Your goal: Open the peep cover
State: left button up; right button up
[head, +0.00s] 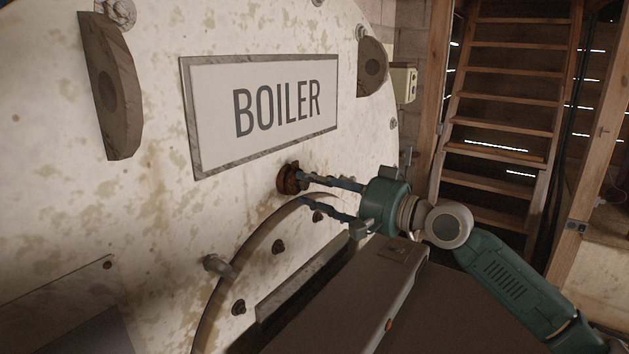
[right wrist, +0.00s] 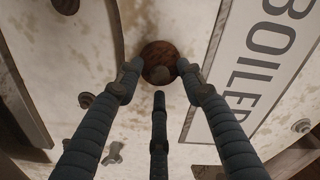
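A small round rusty brown piece, which looks like the peep cover (head: 289,178), sits on the pale boiler front just below the BOILER sign. It also shows in the right wrist view (right wrist: 159,58), where it looks closed, with a greyish patch at its lower middle. My right gripper (head: 311,190) reaches in from the right with its fingers spread. In the right wrist view two fingertips lie at either side of the cover and the third finger lies below it. I cannot tell whether any fingertip touches it. My left gripper is not in view.
The BOILER sign (head: 263,108) is just above my right fingers. A curved rim (head: 222,285) and several bolts lie below. A brown box-like body (head: 345,310) stands under the gripper. Wooden stairs (head: 505,100) are at the back right.

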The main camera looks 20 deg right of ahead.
grip_shut()
jog(key=shift+w+f+b, duration=0.1)
jog(key=shift+f+b, duration=0.05)
jog(key=shift+b, duration=0.25)
jog(key=shift+w+d+n+b, duration=0.15)
jog(key=shift+d+n+b, duration=0.1)
jog(key=shift+n+b, duration=0.75)
pick_arm(q)
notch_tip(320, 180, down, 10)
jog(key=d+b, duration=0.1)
jog(key=b, duration=0.6)
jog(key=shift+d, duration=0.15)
pick_arm(e)
jog(key=shift+w+d+r+n, duration=0.35)
jog(key=shift+r+n, duration=0.3)
jog(key=shift+n, duration=2.2)
jog(key=shift+w+d+r+n, duration=0.35)
jog(key=shift+r+n, duration=0.35)
jog(key=shift+n, duration=2.2)
jog(key=shift+w+d+r+n, duration=0.2)
jog(key=shift+d+r+n, duration=0.35)
jog(key=shift+n, duration=2.3)
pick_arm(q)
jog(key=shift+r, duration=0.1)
pick_arm(e)
jog(key=shift+a+r, duration=0.1)
jog(key=shift+r, duration=0.05)
